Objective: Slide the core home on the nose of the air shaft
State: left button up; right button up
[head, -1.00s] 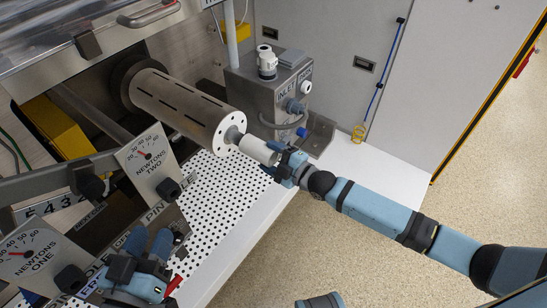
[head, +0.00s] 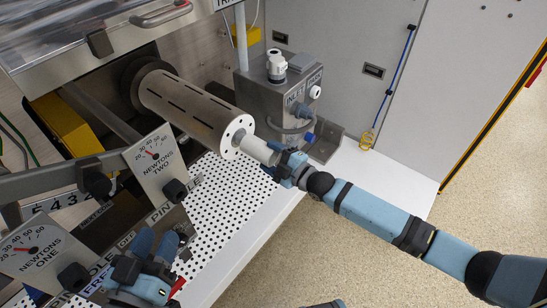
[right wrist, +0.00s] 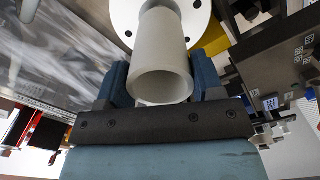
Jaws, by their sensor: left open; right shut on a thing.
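The core is a short white tube (head: 259,150) at the front end of the air shaft (head: 190,105), a slotted metal cylinder reaching out of the machine. The core lines up roughly with the shaft. Its far end is around the nose, close to the round holed end face (head: 236,138); I cannot tell if they touch. My right gripper (head: 281,163) is shut on the core's near end. In the right wrist view the core (right wrist: 162,70) sits between the two blue fingers, its open end toward me. My left gripper (head: 155,242) is open and empty at the lower left, by the gauge panels.
A grey inlet box (head: 268,98) with fittings stands behind and right of the shaft end. A perforated white table (head: 222,205) lies below. The NEWTONS TWO gauge plate (head: 155,160) stands left of the shaft, the NEWTONS ONE plate (head: 35,250) at lower left.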

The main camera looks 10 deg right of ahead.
pick_arm(q)
jog(key=shift+f+b, duration=0.35)
pick_arm(e)
jog(key=shift+x, duration=1.25)
jog(key=o, duration=1.1)
jog(key=shift+s+d, duration=0.1)
jog(key=shift+s, duration=0.05)
pick_arm(q)
jog(key=shift+s+a+f+g+y+p, duration=0.15)
jog(key=shift+a+f+g+y+p, duration=0.35)
jog(key=shift+f, duration=0.3)
jog(key=shift+s+a+f+g+y+p, duration=0.2)
jog(key=shift+a+f+g+p, duration=0.1)
jog(key=shift+f+p, duration=0.4)
jog(key=shift+s+a+f+g+y+p, duration=0.15)
jog(key=shift+a+f+g+y+p, duration=0.25)
jog(key=shift+f, duration=0.45)
pick_arm(e)
jog(key=v, duration=1.3)
pick_arm(q)
jog(key=shift+d, duration=0.1)
pick_arm(e)
jog(key=shift+s+d, duration=0.15)
